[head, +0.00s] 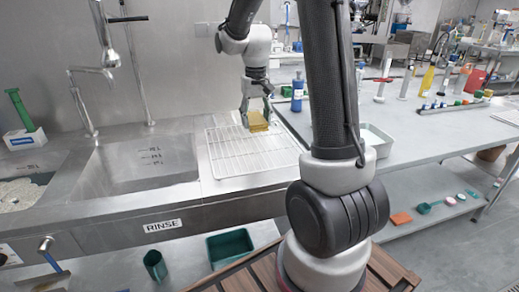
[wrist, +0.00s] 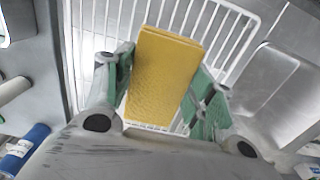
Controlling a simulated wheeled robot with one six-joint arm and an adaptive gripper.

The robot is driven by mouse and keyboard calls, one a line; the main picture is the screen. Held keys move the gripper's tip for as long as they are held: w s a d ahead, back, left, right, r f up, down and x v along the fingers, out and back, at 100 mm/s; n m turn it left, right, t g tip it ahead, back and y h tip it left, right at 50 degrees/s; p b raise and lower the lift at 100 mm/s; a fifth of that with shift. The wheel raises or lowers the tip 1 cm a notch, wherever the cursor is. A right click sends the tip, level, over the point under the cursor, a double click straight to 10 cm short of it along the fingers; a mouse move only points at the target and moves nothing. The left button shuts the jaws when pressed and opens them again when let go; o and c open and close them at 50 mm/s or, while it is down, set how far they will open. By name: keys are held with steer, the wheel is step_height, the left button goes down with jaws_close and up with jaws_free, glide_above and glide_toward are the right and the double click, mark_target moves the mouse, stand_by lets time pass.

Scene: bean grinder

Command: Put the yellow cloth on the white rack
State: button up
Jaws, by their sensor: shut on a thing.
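The yellow cloth (head: 257,121) is a flat folded rectangle held in my gripper (head: 256,112). In the wrist view the cloth (wrist: 163,77) sits between the two green finger pads of my gripper (wrist: 162,90), which are shut on it. The white rack (head: 248,155) is a wire grid lying on the steel counter right of the sink. In the head view the cloth appears over the rack's far right part. In the wrist view the rack's white wires (wrist: 229,38) show behind the cloth. Whether the cloth touches the rack I cannot tell.
A sink basin (head: 145,165) labelled RINSE lies left of the rack, with a tall faucet (head: 107,50) behind. A blue bottle (head: 297,93) and a grey tub (head: 378,139) stand on the right-hand table. A green bin (head: 229,247) sits below the counter.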

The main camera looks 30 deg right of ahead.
steer(key=shift+s+a+f, duration=0.1)
steer(key=shift+s+f, duration=0.15)
steer(key=shift+s, duration=0.35)
steer(key=shift+s+f, duration=0.2)
steer(key=shift+s, duration=0.4)
glide_above(259, 156)
step_height(259, 156, down, 5)
steer(key=shift+s+r, duration=0.1)
steer(key=shift+r, duration=0.05)
steer(key=shift+f, duration=2.25)
steer(key=shift+f, duration=0.15)
steer(key=o, duration=1)
